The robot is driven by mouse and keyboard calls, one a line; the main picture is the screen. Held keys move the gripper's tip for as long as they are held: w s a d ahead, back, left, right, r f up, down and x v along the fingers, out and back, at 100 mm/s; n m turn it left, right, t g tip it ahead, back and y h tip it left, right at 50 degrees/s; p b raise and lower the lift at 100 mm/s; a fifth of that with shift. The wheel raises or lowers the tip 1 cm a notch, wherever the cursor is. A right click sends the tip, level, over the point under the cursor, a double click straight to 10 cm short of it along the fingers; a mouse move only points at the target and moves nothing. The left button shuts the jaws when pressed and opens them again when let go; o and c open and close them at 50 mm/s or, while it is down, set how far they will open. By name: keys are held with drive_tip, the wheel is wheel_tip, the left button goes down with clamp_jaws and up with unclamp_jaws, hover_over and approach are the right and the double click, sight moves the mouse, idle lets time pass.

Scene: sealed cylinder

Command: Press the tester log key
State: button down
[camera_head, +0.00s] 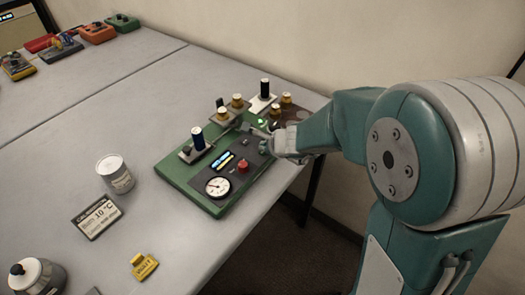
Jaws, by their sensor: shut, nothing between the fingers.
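The tester is a green box (208,203) with a dark panel near the right edge of the grey table. Its panel carries a round white dial (218,187), a red button (243,165), a small lit display (222,162) and a lit green spot (261,122). I cannot tell from any label which of these is the log key. My gripper (246,127) is shut and empty, low over the far part of the panel. Its fingertips point left, and I cannot tell whether they touch anything. My wrist hides part of the panel's far right side.
Several brass-topped parts and a black cylinder (265,89) stand behind. A white can (115,174), a temperature sign (97,217) and a yellow tag (145,266) are at left.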

drive_tip(key=shift+r, duration=0.45)
drive_tip(key=shift+r, duration=2.5)
drive_tip(key=shift+s+r, duration=0.2)
drive_tip(key=shift+r, duration=0.05)
drive_tip(key=s+d+r+n+h, duration=0.1)
drive_tip(key=s+d+r+n, duration=0.1)
drive_tip(key=s+d+n, duration=0.2)
drive_tip(key=s+d+r+n+g+h, duration=0.1)
drive_tip(key=s+d+r+n+h, duration=0.1)
drive_tip(key=s+d+n, duration=0.3)
drive_tip(key=s+d+r+n+g+h, duration=0.1)
drive_tip(key=s+d+n, duration=0.4)
drive_tip(key=s+n, duration=0.6)
drive_tip(key=s+r+h, duration=0.1)
drive_tip(key=s+r, duration=0.1)
drive_tip(key=s, duration=0.2)
drive_tip(key=shift+s+r, duration=0.15)
drive_tip(key=shift+s, duration=0.25)
